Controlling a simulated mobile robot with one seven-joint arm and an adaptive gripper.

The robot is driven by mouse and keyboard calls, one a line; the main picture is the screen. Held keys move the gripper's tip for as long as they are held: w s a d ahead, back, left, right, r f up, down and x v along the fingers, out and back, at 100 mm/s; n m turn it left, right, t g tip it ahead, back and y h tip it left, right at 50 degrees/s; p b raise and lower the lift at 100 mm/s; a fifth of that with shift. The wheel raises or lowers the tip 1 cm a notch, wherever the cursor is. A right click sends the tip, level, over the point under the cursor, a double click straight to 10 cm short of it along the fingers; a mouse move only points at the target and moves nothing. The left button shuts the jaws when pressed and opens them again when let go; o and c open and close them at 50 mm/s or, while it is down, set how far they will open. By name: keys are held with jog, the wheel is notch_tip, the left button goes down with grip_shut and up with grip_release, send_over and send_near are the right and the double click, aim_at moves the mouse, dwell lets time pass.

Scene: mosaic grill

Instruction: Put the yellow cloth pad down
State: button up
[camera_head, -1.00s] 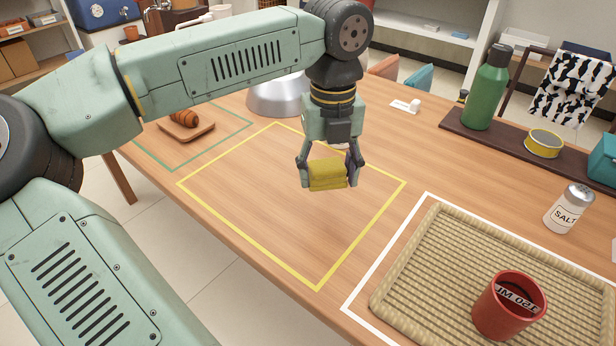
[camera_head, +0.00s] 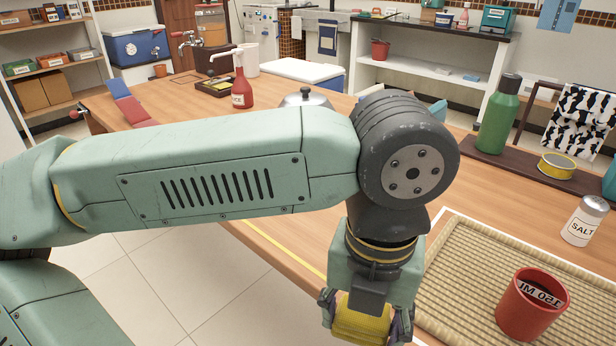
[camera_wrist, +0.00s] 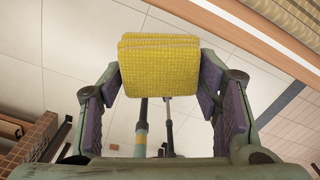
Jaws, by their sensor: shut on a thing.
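The yellow cloth pad (camera_head: 360,326) is folded and shows at the bottom of the head view, between the fingers of my gripper (camera_head: 366,316). My gripper is shut on it. In the wrist view the pad (camera_wrist: 160,64) fills the top middle between the two purple finger pads, with pale floor tiles behind it. It hangs clear of the table's surface in that view, beside the table edge. The head view cuts off the pad's lower part.
The wooden table (camera_head: 470,200) bears a woven tray (camera_head: 455,270) with a red cup (camera_head: 532,304) on it. A salt shaker (camera_head: 585,221) and a green bottle (camera_head: 498,115) stand behind. My arm hides much of the yellow outline (camera_head: 290,254).

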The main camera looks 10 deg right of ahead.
jog(key=w+d, duration=0.1)
jog(key=w, duration=0.3)
jog(key=w+d+f+p, duration=0.1)
jog(key=w+d, duration=0.1)
jog(key=w, duration=0.3)
jog(key=w+d+p, duration=0.1)
jog(key=w, duration=0.4)
jog(key=shift+w+d+f, duration=0.1)
jog(key=shift+d+f, duration=0.05)
jog(key=shift+d, duration=0.2)
jog(key=shift+w+f, duration=0.1)
jog(key=shift+w, duration=0.05)
jog(key=shift+f+p, duration=0.55)
jog(key=shift+f, duration=1.2)
jog(key=shift+f, duration=0.2)
jog(key=o, duration=1.1)
jog(key=shift+r, duration=0.1)
jog(key=shift+o, duration=0.2)
